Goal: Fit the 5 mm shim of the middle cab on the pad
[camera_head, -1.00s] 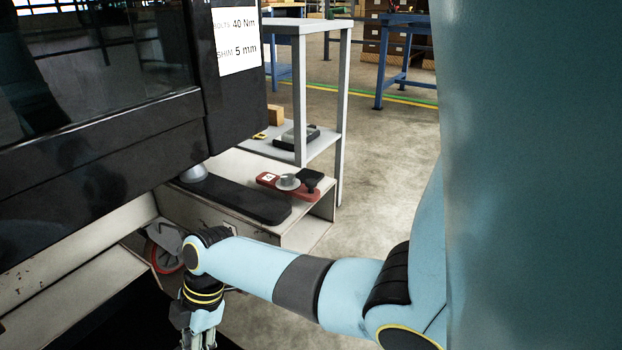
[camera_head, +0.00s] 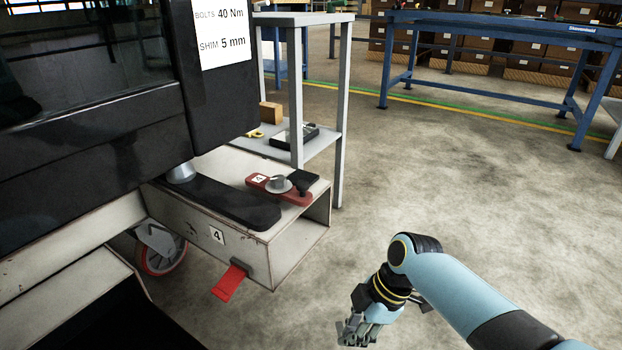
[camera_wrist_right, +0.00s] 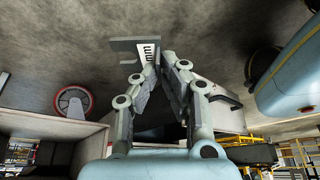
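My right gripper (camera_head: 358,330) hangs over the floor right of the trolley, low in the head view. In the right wrist view its fingertips (camera_wrist_right: 158,68) meet on a dark grey slotted plate, the shim (camera_wrist_right: 127,46), which has a white label ending in "mm". The number on it is not readable. The black cab (camera_head: 110,150) carries a sign (camera_head: 222,32) reading bolts 40 Nm, shim 5 mm. Under its corner, a silver foot (camera_head: 181,173) meets a long black arm (camera_head: 225,202) on the trolley beam. I cannot tell which surface is the pad. My left gripper is out of view.
The beam (camera_head: 300,246) bears a label 4 and a red tag (camera_head: 229,283). A grey shelf stand (camera_head: 342,110) stands behind. The floor to the right is clear up to a blue bench (camera_head: 500,30).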

